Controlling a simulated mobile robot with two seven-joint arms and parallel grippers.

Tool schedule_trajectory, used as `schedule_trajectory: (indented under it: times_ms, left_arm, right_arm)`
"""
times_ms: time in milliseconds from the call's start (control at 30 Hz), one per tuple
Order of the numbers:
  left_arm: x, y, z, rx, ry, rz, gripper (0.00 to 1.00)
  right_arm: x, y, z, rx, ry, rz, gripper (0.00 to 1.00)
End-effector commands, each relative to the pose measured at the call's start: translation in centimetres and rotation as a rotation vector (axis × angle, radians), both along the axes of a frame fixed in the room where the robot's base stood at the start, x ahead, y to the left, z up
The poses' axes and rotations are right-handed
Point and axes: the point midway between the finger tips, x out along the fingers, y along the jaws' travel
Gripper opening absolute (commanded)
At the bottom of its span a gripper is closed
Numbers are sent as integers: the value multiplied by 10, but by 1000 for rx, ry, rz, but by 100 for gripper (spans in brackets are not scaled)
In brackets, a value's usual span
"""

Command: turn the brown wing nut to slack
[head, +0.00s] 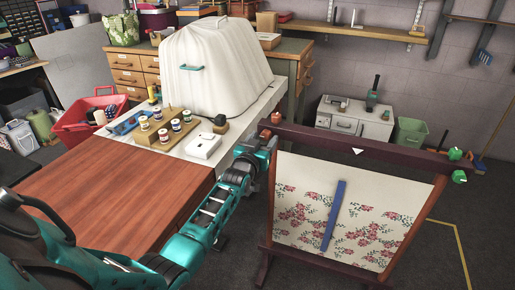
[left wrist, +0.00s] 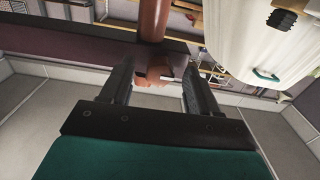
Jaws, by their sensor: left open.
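A stand with a dark frame (head: 358,150) holds floral cloth (head: 300,190) in the head view. A brown wing nut (head: 277,118) sits at its upper left corner; a second brown piece (head: 265,136) shows just below, close to my left gripper (head: 262,150). In the left wrist view, a brown nut (left wrist: 153,74) lies between the open fingers of the left gripper (left wrist: 158,76), below a brown round bar (left wrist: 154,20). I see gaps beside it, but contact is hard to tell. My right gripper is out of view.
Green knobs (head: 455,154) are at the stand's right end. A blue strip (head: 334,215) lies against the cloth. Left of the stand is a wooden table (head: 110,195), with a spool rack (head: 165,135) and white cover (head: 215,65) behind.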

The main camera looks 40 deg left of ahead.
Motion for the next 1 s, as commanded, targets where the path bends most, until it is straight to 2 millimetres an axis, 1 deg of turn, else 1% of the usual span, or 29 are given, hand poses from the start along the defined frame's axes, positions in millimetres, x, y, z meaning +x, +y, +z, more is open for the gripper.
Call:
schedule_trajectory:
  times_ms: [167,400,600,700,800,1000]
  left_arm:
    - [-21,-5,0,0,3,0,61]
    - [-69,-16,0,-1,3,0,61]
    - [-102,-25,0,0,2,0,61]
    - [-113,-27,-1,-2,3,0,61]
    - [-120,-29,0,-1,1,0,61]
    - [-123,-29,0,-1,1,1,61]
  right_arm:
    - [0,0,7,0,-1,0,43]
    - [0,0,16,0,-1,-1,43]
    - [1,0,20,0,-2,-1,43]
    - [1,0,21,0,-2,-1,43]
    - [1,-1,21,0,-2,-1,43]
    - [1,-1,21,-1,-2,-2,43]
